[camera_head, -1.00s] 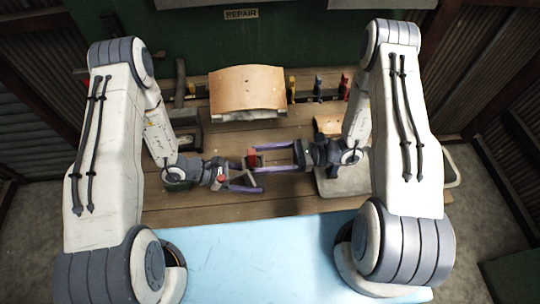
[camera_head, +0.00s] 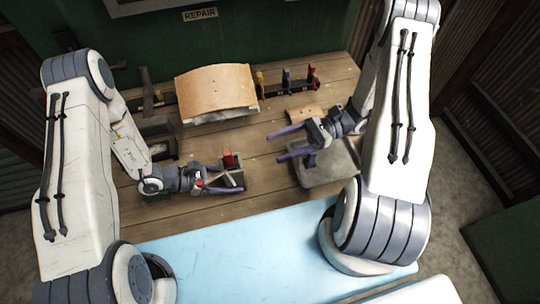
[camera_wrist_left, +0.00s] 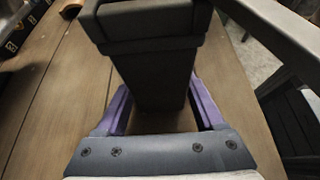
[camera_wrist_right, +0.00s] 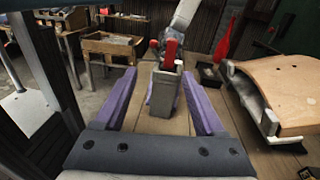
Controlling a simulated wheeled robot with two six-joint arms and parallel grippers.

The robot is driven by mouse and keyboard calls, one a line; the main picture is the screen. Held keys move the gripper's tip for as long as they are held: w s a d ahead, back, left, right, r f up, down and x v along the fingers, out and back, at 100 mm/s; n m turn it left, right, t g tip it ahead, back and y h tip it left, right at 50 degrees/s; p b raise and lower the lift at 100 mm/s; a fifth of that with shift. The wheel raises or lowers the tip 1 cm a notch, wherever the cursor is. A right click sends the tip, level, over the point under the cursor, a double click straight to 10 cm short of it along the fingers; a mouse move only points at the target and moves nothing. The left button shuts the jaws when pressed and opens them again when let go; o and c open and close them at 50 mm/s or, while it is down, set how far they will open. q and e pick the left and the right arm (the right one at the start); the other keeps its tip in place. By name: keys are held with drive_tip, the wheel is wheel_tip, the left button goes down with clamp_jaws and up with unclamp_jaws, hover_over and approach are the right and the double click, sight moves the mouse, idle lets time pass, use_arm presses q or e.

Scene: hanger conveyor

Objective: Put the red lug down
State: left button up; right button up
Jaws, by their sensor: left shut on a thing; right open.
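The red lug (camera_head: 228,158) stands upright at the top of a dark grey open box (camera_head: 233,178). In the right wrist view the red lug (camera_wrist_right: 171,52) sticks out above the box (camera_wrist_right: 165,95); its lower end is hidden. My left gripper (camera_head: 236,178) is shut on the box, with purple fingers along its sides. The box (camera_wrist_left: 150,70) fills the middle of the left wrist view, where the lug does not show. My right gripper (camera_head: 276,147) is open and empty, to the right of the box and apart from the lug.
A curved wooden panel (camera_head: 216,88) lies on a support at the back of the wooden bench (camera_head: 185,210). Several coloured-handled tools (camera_head: 287,78) stand beside it. A light blue surface (camera_head: 240,262) is in front.

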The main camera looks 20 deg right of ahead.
drive_tip(key=s+a+r+n+t+h, duration=0.1)
drive_tip(key=s+a+r+n+h, duration=0.3)
drive_tip(key=n, duration=0.7)
drive_tip(key=s+a+r+n+h, duration=0.5)
drive_tip(key=s+r+n+h, duration=0.4)
drive_tip(key=n+h, duration=0.3)
drive_tip(key=shift+s+r+n+t, duration=0.15)
drive_tip(key=shift+r+n+t, duration=0.2)
drive_tip(key=shift+r, duration=0.45)
use_arm(q)
drive_tip(key=o, duration=1)
